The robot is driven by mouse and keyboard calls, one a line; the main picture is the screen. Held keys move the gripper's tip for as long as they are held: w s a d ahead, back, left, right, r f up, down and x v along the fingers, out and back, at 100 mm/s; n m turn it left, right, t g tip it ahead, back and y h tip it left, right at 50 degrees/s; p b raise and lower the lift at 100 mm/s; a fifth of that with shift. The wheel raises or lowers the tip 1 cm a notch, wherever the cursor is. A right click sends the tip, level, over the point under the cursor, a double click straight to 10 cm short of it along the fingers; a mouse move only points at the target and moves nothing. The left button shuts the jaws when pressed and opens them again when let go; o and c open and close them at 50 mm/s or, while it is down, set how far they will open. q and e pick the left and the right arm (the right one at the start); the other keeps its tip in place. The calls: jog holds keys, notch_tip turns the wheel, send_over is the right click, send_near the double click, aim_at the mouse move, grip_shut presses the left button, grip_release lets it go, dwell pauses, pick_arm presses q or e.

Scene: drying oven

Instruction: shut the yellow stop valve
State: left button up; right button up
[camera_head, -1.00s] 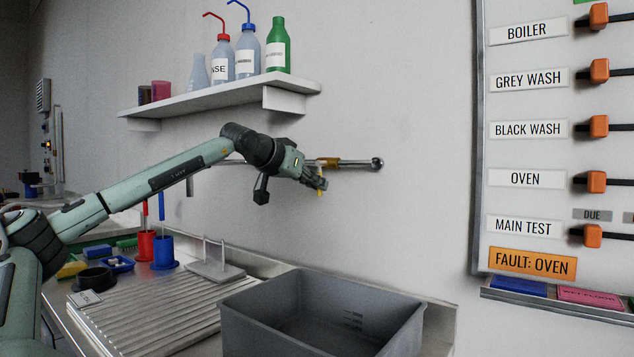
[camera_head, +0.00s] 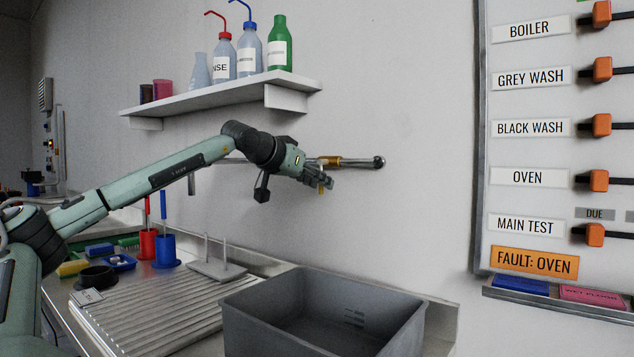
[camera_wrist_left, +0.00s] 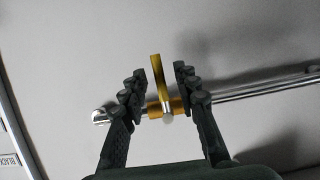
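The yellow stop valve sits on a metal pipe along the wall. Its brass body (camera_head: 330,161) shows in the head view just behind my left gripper (camera_head: 321,180), and a bit of yellow shows at the fingertips. In the left wrist view the yellow lever (camera_wrist_left: 158,76) stands across the pipe, between the two dark fingers of my left gripper (camera_wrist_left: 160,71). The fingers are spread, with a gap on each side of the lever. The valve body (camera_wrist_left: 179,106) lies on the pipe between the fingers. My right gripper is not in view.
The pipe (camera_wrist_left: 262,88) runs along the wall. A shelf (camera_head: 215,96) with bottles hangs above my left arm. Below are a grey basin (camera_head: 300,335) and a ribbed drainer (camera_head: 150,310). A labelled switch panel (camera_head: 530,150) is at the right.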

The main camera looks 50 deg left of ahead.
pick_arm(q)
jog(key=v, duration=1.2)
jog(key=shift+f, duration=0.15)
